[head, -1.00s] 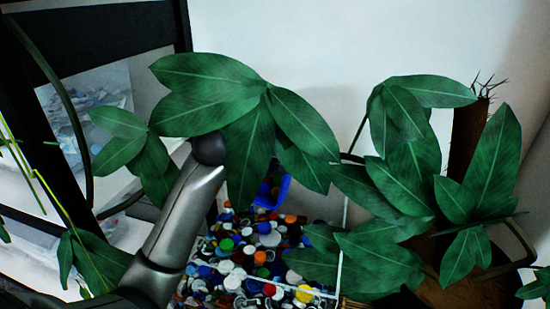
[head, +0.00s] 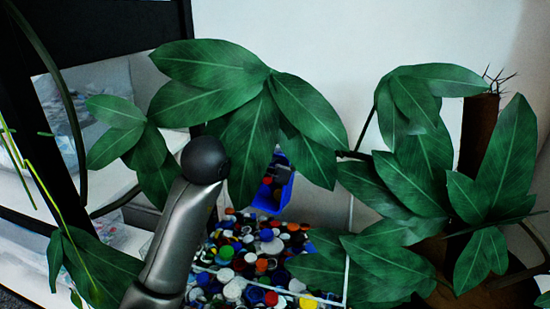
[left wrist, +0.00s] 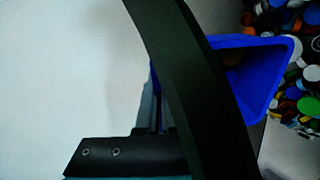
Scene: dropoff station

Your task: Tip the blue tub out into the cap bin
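The blue tub (head: 271,200) hangs in the air above the cap bin, behind the leaves in the head view. It is tilted, and its open side shows a few red and dark caps inside. The cap bin (head: 347,270) has thin pale edges and is full of mixed coloured caps. In the left wrist view the blue tub (left wrist: 262,82) has its mouth towards the loose caps at the right. My left gripper (left wrist: 163,128) is at the tub, with a dark finger across it; leaves hide the grip in the head view. My right gripper is out of view.
Large green leaves (head: 300,110) hang in front of the tub and the bin's right part. A brown plant trunk (head: 478,135) stands at the right. A dark-framed panel (head: 180,25) is at the left. A pale wall is behind.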

